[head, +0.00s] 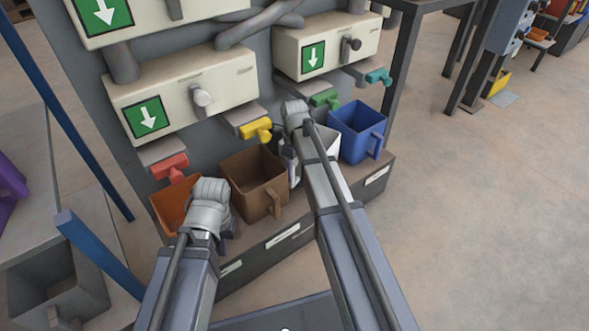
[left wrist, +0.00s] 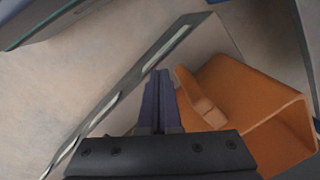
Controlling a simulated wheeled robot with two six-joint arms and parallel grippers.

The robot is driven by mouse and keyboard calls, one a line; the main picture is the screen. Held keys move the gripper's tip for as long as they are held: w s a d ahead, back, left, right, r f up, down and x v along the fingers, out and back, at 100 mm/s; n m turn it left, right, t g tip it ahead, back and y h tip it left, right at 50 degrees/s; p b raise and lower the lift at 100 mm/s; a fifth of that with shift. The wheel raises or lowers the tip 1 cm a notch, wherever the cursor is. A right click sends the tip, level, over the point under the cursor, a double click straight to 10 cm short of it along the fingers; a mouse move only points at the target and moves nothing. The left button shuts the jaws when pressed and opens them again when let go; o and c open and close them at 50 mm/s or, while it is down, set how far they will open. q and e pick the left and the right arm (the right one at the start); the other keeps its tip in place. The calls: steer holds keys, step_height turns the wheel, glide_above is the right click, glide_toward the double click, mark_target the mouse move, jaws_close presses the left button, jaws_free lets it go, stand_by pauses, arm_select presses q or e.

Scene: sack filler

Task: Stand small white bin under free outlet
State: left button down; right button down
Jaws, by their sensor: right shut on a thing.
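The small white bin (head: 325,142) stands in the row on the dark ledge, below the green outlet (head: 325,99), between the brown and blue bins. My right arm covers much of it. My right gripper (head: 288,152) is at the white bin and shut on it; its fingertips are mostly hidden. My left gripper (head: 230,222) is low in front of the orange bin (head: 168,203). In the left wrist view its fingers (left wrist: 162,100) are together with nothing between them, beside the handle of the orange bin (left wrist: 255,100).
The brown bin (head: 250,183) stands below the yellow outlet (head: 257,129) and the blue bin (head: 357,130) below the teal outlet (head: 379,76). The orange bin is below the red outlet (head: 169,167). A grey bin (head: 50,285) is at lower left.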

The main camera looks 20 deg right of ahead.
steer(key=shift+c, duration=1.5)
jaws_free()
steer(key=shift+f, duration=0.1)
step_height(320, 180, up, 12)
steer(key=p, duration=1.2)
steer(key=shift+r, duration=0.25)
